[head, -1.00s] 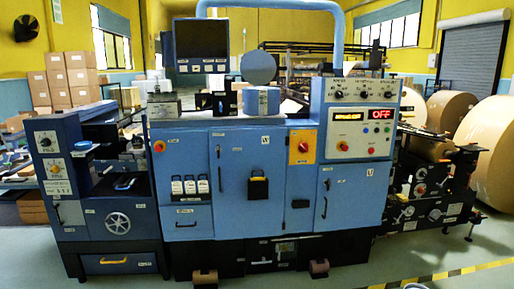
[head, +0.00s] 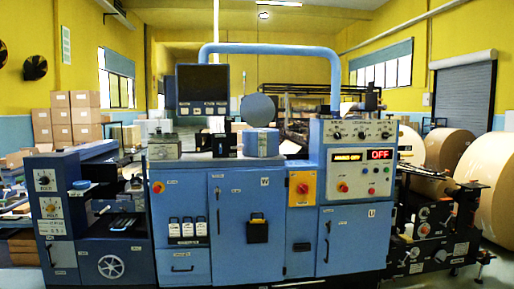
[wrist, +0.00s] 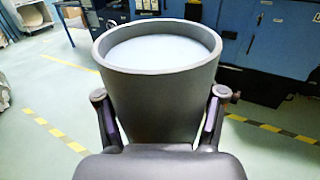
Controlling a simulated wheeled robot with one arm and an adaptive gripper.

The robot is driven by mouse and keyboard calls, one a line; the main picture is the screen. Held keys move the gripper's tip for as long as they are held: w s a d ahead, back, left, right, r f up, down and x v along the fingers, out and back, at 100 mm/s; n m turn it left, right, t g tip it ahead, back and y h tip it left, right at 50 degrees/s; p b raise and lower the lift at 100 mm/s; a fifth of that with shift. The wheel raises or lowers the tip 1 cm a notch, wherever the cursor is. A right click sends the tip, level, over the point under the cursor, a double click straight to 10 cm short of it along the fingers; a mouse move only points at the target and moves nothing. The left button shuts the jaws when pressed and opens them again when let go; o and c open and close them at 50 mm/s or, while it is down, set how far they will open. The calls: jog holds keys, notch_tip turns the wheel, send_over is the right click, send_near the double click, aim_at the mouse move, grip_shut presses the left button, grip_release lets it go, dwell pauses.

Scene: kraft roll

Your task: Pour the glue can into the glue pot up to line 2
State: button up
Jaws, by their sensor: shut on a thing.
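My gripper (wrist: 160,94) shows in the wrist view, with a finger on each side of a dark grey, open-topped can (wrist: 160,112), and is shut on it. The can is filled close to its rim with a pale, whitish content and looks roughly upright. Its label, if any, is not visible. My gripper and the can do not show in the head view. I cannot make out the glue pot for certain or any line 2. A blue round vessel (head: 261,143) stands on the machine's top ledge, but I cannot tell whether it is the pot.
A large blue machine (head: 236,225) fills the middle of the head view, with a display reading OFF (head: 379,154). Big brown paper rolls (head: 466,150) stand at the right and stacked cartons (head: 72,118) at the left. Green floor (wrist: 55,100) with yellow striped tape shows below the can.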

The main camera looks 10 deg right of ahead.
jog(key=shift+w, duration=0.1)
jog(key=shift+w+a, duration=0.25)
jog(key=shift+w, duration=0.1)
jog(key=w+a+n+g+y+p, duration=0.1)
jog(key=w+a+n+g+y, duration=0.1)
jog(key=w+a, duration=0.7)
jog(key=w+a+f+n+g+y+p, duration=0.1)
jog(key=w+a+n+g+y, duration=0.2)
jog(key=w+a, duration=0.6)
jog(key=a+y, duration=0.1)
jog(key=a, duration=0.4)
jog(key=shift+a+f, duration=0.15)
jog(key=shift+f, duration=0.05)
